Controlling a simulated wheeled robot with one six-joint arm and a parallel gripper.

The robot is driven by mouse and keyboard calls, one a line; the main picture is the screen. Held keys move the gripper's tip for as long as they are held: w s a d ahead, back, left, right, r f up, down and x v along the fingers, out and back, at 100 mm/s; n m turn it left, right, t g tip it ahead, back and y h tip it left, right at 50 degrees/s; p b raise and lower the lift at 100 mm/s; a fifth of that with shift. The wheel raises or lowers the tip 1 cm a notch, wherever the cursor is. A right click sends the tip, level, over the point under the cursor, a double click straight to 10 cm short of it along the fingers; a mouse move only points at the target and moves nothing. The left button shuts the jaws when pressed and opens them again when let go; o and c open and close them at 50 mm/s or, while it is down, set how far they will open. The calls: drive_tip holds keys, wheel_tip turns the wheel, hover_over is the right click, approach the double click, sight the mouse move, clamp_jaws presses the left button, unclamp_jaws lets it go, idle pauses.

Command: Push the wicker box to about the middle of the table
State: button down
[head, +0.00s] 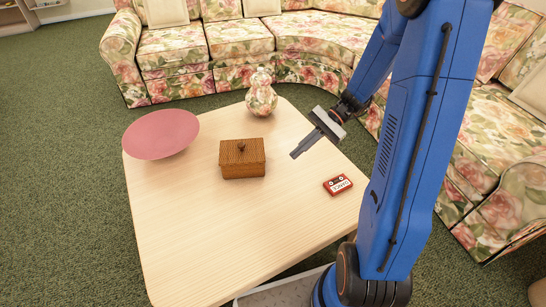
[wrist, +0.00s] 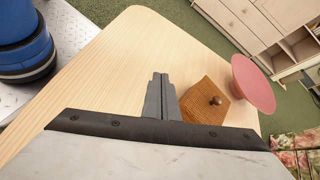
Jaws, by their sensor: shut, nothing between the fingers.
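The wicker box (head: 243,162) is brown with a woven body, a lid and a small dark knob. It stands on the light wooden table (head: 190,245), a little beyond the tabletop's middle in the head view. My gripper (head: 293,155) is shut and empty, to the right of the box and apart from it, with its fingers pointing down toward the left. In the wrist view the shut fingers (wrist: 160,77) reach out over the table, and the box (wrist: 203,103) shows to their right, its near part hidden behind the gripper body.
A pink bowl (head: 160,135) is at the table's left, beside the box. A floral vase (head: 261,95) stands at the far edge. A red cassette (head: 338,184) lies near the right edge. The near part of the tabletop is clear. A floral sofa (head: 240,42) stands behind.

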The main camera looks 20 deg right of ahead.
drive_tip(key=w+d+f+m+t+y, duration=0.2)
drive_tip(key=w+d+f+m, duration=0.1)
drive_tip(key=f, duration=0.2)
drive_tip(key=w+d+f+m+t+y, duration=0.2)
drive_tip(key=w+d+f+m, duration=0.1)
drive_tip(key=w+f, duration=0.1)
drive_tip(key=w+d+f+m+t+y, duration=0.2)
drive_tip(key=w+d+f+m, duration=0.1)
drive_tip(key=f, duration=0.3)
drive_tip(key=shift+w+m+t, duration=0.3)
drive_tip(key=x, duration=1.4)
drive_tip(key=shift+w, duration=0.1)
drive_tip(key=shift+a, duration=0.1)
drive_tip(key=shift+x, duration=1.25)
